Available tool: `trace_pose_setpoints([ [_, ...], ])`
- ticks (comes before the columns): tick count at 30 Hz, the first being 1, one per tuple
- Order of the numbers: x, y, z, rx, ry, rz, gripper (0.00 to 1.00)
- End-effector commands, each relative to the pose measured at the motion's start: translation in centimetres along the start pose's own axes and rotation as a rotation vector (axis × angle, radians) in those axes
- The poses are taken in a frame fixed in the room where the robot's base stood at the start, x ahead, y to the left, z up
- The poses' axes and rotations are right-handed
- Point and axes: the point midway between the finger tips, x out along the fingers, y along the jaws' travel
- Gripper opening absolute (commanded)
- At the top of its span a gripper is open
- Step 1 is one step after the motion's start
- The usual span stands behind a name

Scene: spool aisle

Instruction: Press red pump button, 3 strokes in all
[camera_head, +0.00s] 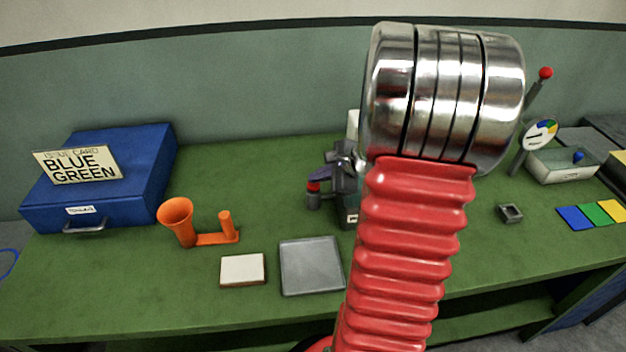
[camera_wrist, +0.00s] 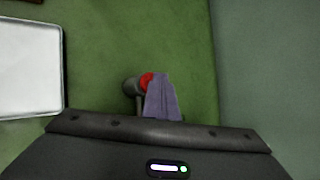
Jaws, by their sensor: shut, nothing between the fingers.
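The red pump button (camera_head: 313,187) caps a small dark pump (camera_head: 313,201) standing on the green bench, just left of my arm in the head view. In the wrist view the red button (camera_wrist: 146,79) shows partly behind my fingers, with the dark pump body (camera_wrist: 131,87) to its left. My gripper (camera_head: 315,175) is shut and empty, its purple-grey fingers just above the button in the head view. In the wrist view the shut gripper (camera_wrist: 162,78) overlaps the button's right side. Whether the fingertips touch the button I cannot tell.
A grey tray (camera_head: 312,267), a white block (camera_head: 242,270) and an orange funnel holder (camera_head: 200,238) stand to the left. A blue case (camera_head: 110,180) with a card is far left. A red-knobbed lever (camera_head: 535,90) and colour tiles (camera_head: 592,214) are right.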

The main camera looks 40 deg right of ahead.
Motion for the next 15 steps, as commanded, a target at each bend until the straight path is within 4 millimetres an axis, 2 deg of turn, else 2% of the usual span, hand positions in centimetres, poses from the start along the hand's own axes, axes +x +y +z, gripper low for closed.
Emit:
trace_pose_setpoints([
  [15, -0.42, -0.24, 0.29, 0.000, 0.000, 0.002, 0.00],
])
